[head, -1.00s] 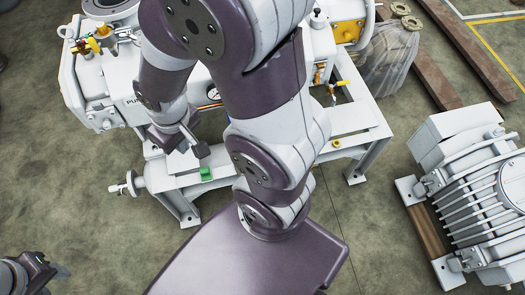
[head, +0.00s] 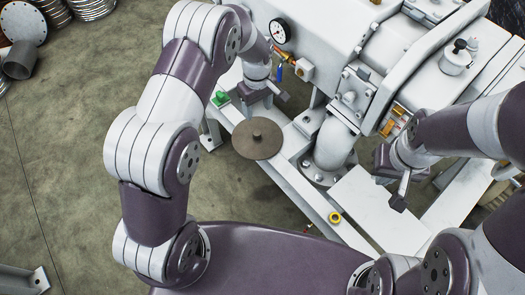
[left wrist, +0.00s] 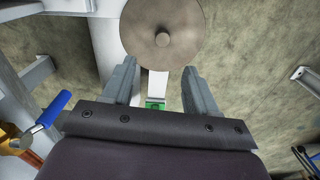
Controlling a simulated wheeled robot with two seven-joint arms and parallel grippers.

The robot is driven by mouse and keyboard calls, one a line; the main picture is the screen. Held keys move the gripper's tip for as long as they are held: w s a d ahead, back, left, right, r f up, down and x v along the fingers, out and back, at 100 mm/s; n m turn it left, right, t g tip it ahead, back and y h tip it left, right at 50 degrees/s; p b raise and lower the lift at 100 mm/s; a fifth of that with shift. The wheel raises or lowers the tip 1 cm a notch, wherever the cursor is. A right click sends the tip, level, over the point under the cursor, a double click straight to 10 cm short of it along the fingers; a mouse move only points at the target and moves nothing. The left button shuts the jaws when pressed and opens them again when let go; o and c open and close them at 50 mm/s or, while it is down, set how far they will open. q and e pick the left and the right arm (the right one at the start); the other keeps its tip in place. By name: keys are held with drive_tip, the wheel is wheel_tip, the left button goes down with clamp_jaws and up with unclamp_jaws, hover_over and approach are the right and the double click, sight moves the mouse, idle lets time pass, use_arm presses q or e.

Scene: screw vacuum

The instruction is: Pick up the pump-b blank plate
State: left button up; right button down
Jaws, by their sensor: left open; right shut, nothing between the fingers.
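The blank plate is a flat brown disc with a short central knob (head: 257,138). It lies on the white frame's rail, overhanging its left edge in the head view. In the left wrist view the disc (left wrist: 162,22) is just beyond the fingertips, with its knob roughly in line with the gap between them. My left gripper (head: 266,95) is open and empty, behind the plate in the head view; its two fingers also show in the left wrist view (left wrist: 160,78). My right gripper (head: 399,196) is shut and empty over the frame's right side.
The white pump (head: 340,35) with a gauge (head: 279,31) stands behind the plate. A vertical white pipe (head: 332,145) is close to its right. A small green block (head: 221,98) sits on the rail at left. Floor at left is open.

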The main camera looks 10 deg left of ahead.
use_arm(q)
drive_tip(key=b, duration=0.1)
hover_over(257, 133)
drive_tip(key=w, duration=0.1)
wheel_tip(257, 133, down, 6)
drive_tip(key=shift+f, duration=0.2)
drive_tip(key=shift+f+b, duration=0.3)
drive_tip(key=shift+f, duration=0.25)
drive_tip(key=f+b, duration=0.1)
drive_tip(key=f, duration=0.1)
drive_tip(key=s+f+b, duration=0.1)
drive_tip(key=f, duration=0.1)
drive_tip(key=shift+f, duration=0.5)
drive_tip(key=shift+r, duration=0.1)
drive_tip(key=shift+w, duration=0.1)
clamp_jaws()
